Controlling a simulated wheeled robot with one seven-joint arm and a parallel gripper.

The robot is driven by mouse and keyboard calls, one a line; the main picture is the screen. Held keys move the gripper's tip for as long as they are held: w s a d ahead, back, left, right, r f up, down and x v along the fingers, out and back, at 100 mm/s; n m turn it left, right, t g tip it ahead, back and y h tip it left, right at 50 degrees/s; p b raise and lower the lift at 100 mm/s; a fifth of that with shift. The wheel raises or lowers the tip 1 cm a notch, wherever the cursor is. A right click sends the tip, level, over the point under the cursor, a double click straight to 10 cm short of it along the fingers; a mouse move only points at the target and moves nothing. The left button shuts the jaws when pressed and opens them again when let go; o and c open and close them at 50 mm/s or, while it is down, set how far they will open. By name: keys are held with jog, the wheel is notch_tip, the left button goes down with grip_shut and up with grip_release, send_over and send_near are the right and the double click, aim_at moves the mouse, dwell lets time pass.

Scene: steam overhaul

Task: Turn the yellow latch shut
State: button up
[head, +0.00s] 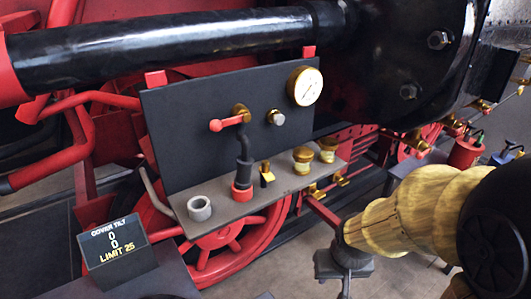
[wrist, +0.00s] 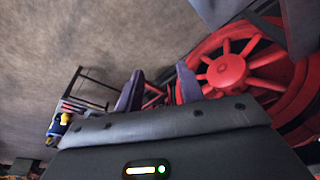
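I cannot pick out the yellow latch for certain. A small yellow-and-black piece (head: 266,174) stands on the grey shelf (head: 230,208) in the head view, between a black pipe with a red collar and two brass caps; it may be the latch. My gripper (head: 345,285) hangs at the lower right in the head view, pointing down, away from the shelf and low beside it. In the wrist view its two dark fingers (wrist: 159,88) stand apart with nothing between them. A small yellow-and-blue object (wrist: 62,124) shows at the left of the wrist view.
A dark upright panel (head: 190,120) carries a red-handled valve (head: 228,122) and a round gauge (head: 305,87). Brass caps (head: 302,159) and a grey ring (head: 199,208) sit on the shelf. A "COVER TILT" display (head: 117,245) stands at lower left. A red wheel (wrist: 228,70) is near my fingers.

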notch_tip(320, 180, up, 37)
jog(key=m+g+p, duration=0.3)
jog(key=m+p, duration=0.1)
jog(key=p, duration=1.7)
send_over(266, 162)
jog(key=shift+a+f, duration=0.1)
jog(key=shift+f, duration=0.05)
jog(key=shift+w+f, duration=0.1)
jog(key=shift+f, duration=0.05)
notch_tip(266, 162, down, 16)
jog(key=p, duration=0.5)
jog(key=shift+f, duration=0.55)
